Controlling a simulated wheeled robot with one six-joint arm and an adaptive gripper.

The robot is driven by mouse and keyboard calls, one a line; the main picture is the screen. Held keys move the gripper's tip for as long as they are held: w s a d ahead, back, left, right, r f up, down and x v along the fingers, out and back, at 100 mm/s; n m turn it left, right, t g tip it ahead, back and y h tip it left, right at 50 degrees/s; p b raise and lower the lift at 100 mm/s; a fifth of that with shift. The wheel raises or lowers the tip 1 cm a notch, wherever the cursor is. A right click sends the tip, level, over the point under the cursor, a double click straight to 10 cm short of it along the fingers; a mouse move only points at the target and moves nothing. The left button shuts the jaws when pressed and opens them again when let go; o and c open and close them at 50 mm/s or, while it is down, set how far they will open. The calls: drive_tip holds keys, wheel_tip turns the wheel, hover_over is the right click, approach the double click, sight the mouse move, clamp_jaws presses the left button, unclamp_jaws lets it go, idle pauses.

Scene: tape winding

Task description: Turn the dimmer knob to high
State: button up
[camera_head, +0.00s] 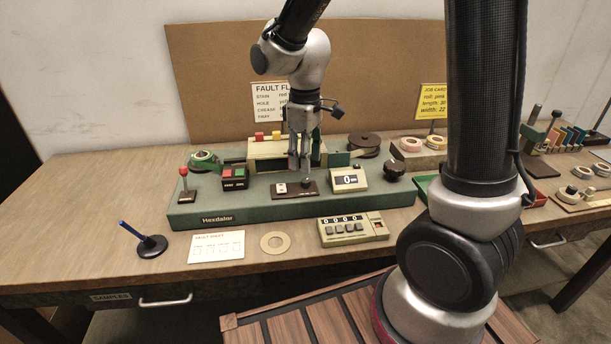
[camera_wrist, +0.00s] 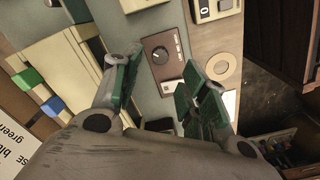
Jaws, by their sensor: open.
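The dimmer knob (camera_wrist: 160,55) is a round dark knob on a brown plate (camera_wrist: 152,42). In the wrist view it lies beyond the gap between my fingertips, and a light mark shows on it. In the head view the knob (camera_head: 306,183) sits at the right part of its dark plate (camera_head: 318,192), on the front of the green machine. My gripper (camera_head: 299,165) points down just above and slightly left of the knob. In the wrist view my gripper (camera_wrist: 160,85) has its green-padded fingers apart with nothing between them. The plate's lettering is too small to read.
A red-and-green button box (camera_head: 233,176) is further left. A counter (camera_head: 352,229) and a cardboard ring (camera_head: 274,243) lie in front on the table.

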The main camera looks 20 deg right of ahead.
sight(306, 180)
wheel_tip(306, 180, down, 6)
idle(0.4)
clamp_jaws()
